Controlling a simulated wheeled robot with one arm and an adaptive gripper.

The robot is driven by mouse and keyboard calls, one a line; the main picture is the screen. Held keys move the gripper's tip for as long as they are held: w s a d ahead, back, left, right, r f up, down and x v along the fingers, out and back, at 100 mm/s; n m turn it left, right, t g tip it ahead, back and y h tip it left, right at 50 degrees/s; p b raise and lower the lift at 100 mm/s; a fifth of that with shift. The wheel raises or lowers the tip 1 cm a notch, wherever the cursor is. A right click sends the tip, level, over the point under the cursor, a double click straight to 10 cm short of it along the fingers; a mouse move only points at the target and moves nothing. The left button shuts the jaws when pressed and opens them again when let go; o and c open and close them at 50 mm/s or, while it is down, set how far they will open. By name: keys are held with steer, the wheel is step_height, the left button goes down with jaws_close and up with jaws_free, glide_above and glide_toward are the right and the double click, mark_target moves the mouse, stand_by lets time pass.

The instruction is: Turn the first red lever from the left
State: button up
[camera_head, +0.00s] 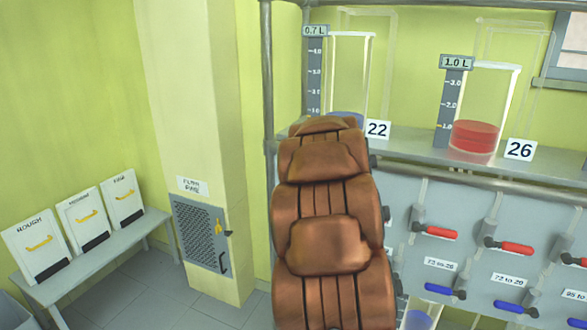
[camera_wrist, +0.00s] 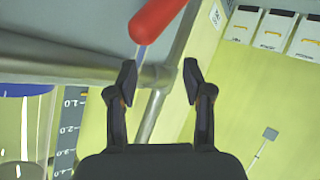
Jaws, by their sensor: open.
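In the wrist view my gripper (camera_wrist: 159,80) is open, its two dark fingers apart with nothing held. A red lever handle (camera_wrist: 157,17) shows at the top edge, above the gap between the fingertips and apart from them; its upper part is cut off. In the head view a red lever (camera_head: 435,232) sits on the grey panel right of the blocked middle, with a second red lever (camera_head: 515,248) and a partly cut-off third (camera_head: 573,260) further right. The panel's left part and my gripper are hidden there. I cannot tell whether the wrist-view lever is the leftmost.
Blue levers (camera_head: 445,291) sit below the red ones. A metal post (camera_head: 267,130) and a rail (camera_head: 480,181) frame the rack. A glass vessel with red liquid (camera_head: 475,138) stands on the shelf. A bench (camera_head: 110,249) with white boxes is at left; the floor before it is clear.

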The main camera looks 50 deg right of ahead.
steer(key=v, duration=0.8)
steer(key=shift+s, duration=0.15)
